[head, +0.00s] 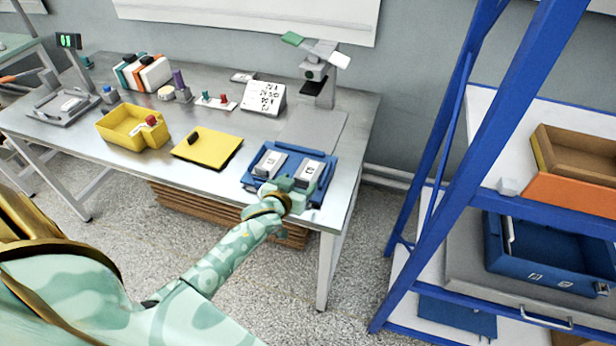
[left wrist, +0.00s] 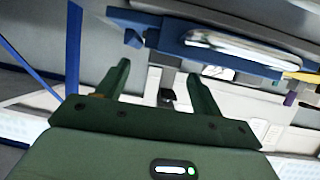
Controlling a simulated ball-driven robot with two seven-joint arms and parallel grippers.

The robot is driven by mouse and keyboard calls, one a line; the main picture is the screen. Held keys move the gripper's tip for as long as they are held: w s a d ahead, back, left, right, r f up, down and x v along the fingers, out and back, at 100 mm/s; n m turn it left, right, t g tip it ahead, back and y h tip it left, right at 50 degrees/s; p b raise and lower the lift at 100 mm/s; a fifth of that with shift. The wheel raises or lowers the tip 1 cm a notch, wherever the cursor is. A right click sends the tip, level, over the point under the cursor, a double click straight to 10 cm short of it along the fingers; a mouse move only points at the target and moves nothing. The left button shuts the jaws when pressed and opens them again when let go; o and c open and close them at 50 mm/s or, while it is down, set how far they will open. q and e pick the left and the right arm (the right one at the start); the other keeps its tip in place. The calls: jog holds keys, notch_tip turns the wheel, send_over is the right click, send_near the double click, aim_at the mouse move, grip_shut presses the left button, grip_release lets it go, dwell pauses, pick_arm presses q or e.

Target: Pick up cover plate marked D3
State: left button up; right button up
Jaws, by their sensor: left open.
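A blue tray (head: 331,165) lies near the front right of the steel bench. It holds two pale grey plates side by side, a left plate (head: 270,163) and a right plate (head: 309,171). Their markings are too small to read, so I cannot tell which is D3. My left gripper (head: 289,184) is at the tray's front edge, close to the right plate. In the left wrist view my gripper (left wrist: 162,84) is open with nothing held between its fingers. My right gripper is out of view.
A yellow mat (head: 212,152) and a yellow bin (head: 120,128) with a red-topped item lie left of the tray. A grey stand (head: 318,90) and a sign card (head: 264,97) are behind. A blue rack (head: 455,130) stands right, across a gap from the bench.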

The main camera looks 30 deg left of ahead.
aim_at(301, 179)
pick_arm(q)
jog(key=b+x, duration=0.1)
jog(key=x, duration=0.3)
jog(key=shift+a+f, duration=0.2)
jog(key=shift+f, duration=0.1)
jog(key=shift+r, duration=0.1)
jog(key=shift+s, duration=0.1)
jog(key=shift+c, duration=0.3)
jog(key=c, duration=1)
jog(key=shift+r, duration=0.1)
